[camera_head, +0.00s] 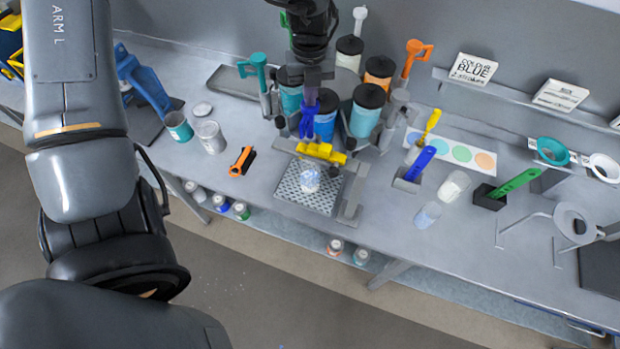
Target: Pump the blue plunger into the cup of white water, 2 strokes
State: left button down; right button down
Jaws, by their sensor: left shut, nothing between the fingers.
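The blue plunger (307,121) stands upright above a yellow piece (321,152) of a small grey stand on the table. Below it, a clear cup with whitish contents (310,179) stands on a perforated grey drip tray (290,195). My left gripper (312,97) comes down from the top edge. It is shut and empty, with its fingertips right at the top of the blue plunger; I cannot tell whether they touch it. The lower end of the plunger is hidden behind the yellow piece. My right gripper is not in view.
Several black-lidded drums, including a teal one (366,115), crowd close behind the stand. A blue-handled tool (420,163) and a clear cup (428,215) are to the right.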

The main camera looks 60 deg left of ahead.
pick_arm(q)
jog(key=shift+f+b, duration=1.65)
jog(key=shift+f, duration=0.65)
jog(key=shift+r, duration=0.25)
jog(key=shift+r+p, duration=2.25)
jog(key=shift+r, duration=0.7)
notch_tip(320, 180, up, 6)
jog(key=p, duration=0.4)
